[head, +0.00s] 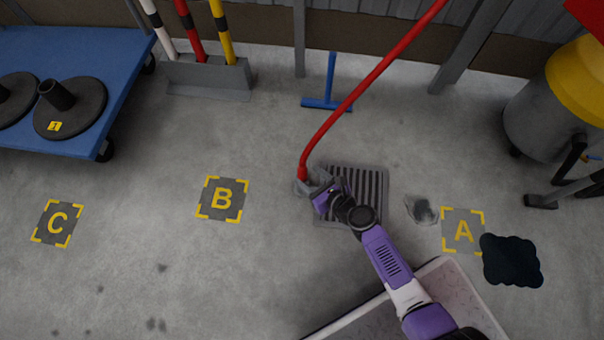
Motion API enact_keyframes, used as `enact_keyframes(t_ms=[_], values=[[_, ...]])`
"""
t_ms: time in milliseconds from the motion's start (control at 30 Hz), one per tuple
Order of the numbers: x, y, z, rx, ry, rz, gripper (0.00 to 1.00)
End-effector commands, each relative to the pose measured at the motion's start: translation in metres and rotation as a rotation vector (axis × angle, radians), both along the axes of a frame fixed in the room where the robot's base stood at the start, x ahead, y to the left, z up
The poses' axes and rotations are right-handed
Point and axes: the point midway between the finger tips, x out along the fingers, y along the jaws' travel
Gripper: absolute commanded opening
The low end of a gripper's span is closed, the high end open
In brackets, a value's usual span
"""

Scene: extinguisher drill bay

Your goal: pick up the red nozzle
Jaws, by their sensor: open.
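The red nozzle (302,173) is the lower end of a long red hose (370,80) that comes down from the top right. Its tip points down at the floor near the left edge of a dark grate. My gripper (304,186) is at the lower end of the nozzle, with its jaws open. The fingers are small here and overlap the nozzle tip. I cannot tell whether the nozzle is between them or touching them.
The floor grate (376,212) lies under my gripper. Floor marks A (463,232), B (222,199) and C (58,224) are bare. A dark puddle (511,262) lies by A. A blue cart (60,45) stands left, a yellow-topped drum (545,112) right, a post holder (208,78) behind.

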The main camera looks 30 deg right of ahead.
Motion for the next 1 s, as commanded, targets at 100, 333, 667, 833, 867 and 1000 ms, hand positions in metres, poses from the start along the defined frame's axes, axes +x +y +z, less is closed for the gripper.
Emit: enact_keyframes(t_ms=[100,333,667,833,867,1000], values=[[0.017,-0.001,-0.002,-0.002,-0.003,0.001,0.53],[0.045,0.001,-0.013,-0.003,-0.003,0.002,0.53],[0.048,0.002,-0.014,-0.003,-0.001,0.002,0.51],[0.048,0.002,-0.014,-0.003,-0.001,0.001,0.18],[0.048,0.002,-0.014,-0.003,-0.001,0.001,0.12],[0.048,0.002,-0.014,-0.003,-0.001,0.001,0.0]])
